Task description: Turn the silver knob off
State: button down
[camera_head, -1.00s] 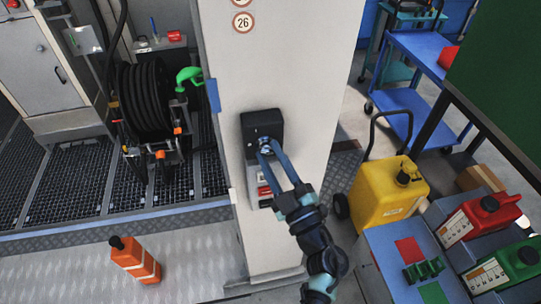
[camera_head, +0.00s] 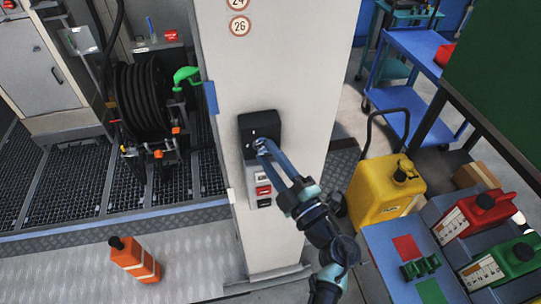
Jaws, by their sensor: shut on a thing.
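The silver knob (camera_head: 260,142) sits on the front of a black box (camera_head: 262,124) fixed to the white pillar. Only a little of the knob shows, because my gripper covers most of it. My gripper (camera_head: 262,149) reaches up from the lower right with its blue fingers at the box, shut on the knob. The knob's exact angle is too small and too covered to tell.
Below the box, a panel with a red switch (camera_head: 263,190) is on the pillar. A yellow jerrycan (camera_head: 385,192) stands right of my arm. A blue table (camera_head: 383,262) with red and green cans is at lower right. An orange bottle (camera_head: 135,260) stands left.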

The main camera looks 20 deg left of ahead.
jog(key=c, duration=0.5)
grip_release()
jog(key=shift+c, duration=0.2)
jog(key=b+v, duration=0.3)
jog(key=v, duration=1)
jog(key=shift+a, duration=0.1)
